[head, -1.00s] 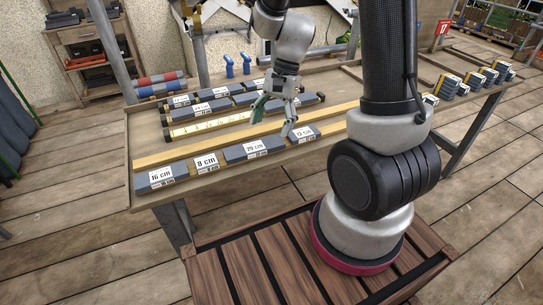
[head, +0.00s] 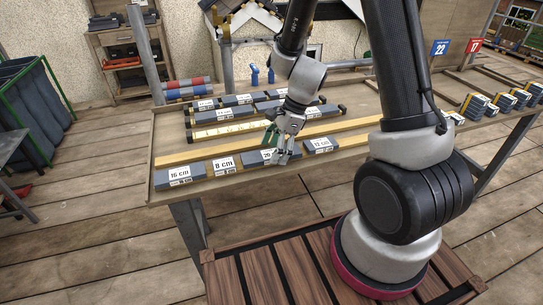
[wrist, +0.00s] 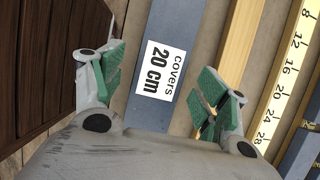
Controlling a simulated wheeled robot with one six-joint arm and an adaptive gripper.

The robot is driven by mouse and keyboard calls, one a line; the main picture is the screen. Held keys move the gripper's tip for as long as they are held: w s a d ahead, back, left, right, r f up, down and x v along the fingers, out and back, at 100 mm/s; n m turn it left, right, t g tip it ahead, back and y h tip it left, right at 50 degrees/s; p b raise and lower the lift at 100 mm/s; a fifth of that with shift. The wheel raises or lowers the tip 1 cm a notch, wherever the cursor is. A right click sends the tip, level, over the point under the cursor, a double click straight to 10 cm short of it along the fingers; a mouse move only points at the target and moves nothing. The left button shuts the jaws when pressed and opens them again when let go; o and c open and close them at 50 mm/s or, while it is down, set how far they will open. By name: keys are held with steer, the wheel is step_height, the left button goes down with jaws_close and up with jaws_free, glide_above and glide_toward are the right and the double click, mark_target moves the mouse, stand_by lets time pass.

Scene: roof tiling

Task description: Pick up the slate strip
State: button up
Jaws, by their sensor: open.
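Several dark slate strips with white length labels lie in a front row on the workbench (head: 225,198): the 16 cm strip (head: 189,186), the 8 cm strip (head: 235,171), the 20 cm strip (head: 249,169) and the 12 cm strip (head: 332,144). My gripper (head: 276,151) is open above the 20 cm strip and hides part of it. In the wrist view, the 20 cm strip (wrist: 181,28) lies between my spread green-padded fingers (wrist: 164,78), its label reading "covers 20 cm". Nothing is held; the gap down to the strip cannot be told.
A wooden batten (head: 205,152) runs behind the front row, with a yellow measuring scale (head: 232,129) beyond it. More slate strips (head: 238,100) lie in a rack behind. Slate stacks (head: 475,106) stand at the right. Blue-handled tools (head: 254,74) stand at the back.

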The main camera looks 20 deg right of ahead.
steer(key=shift+f, duration=0.2)
steer(key=c, duration=1.3)
steer(key=shift+a+r, duration=0.1)
steer(key=shift+r, duration=0.05)
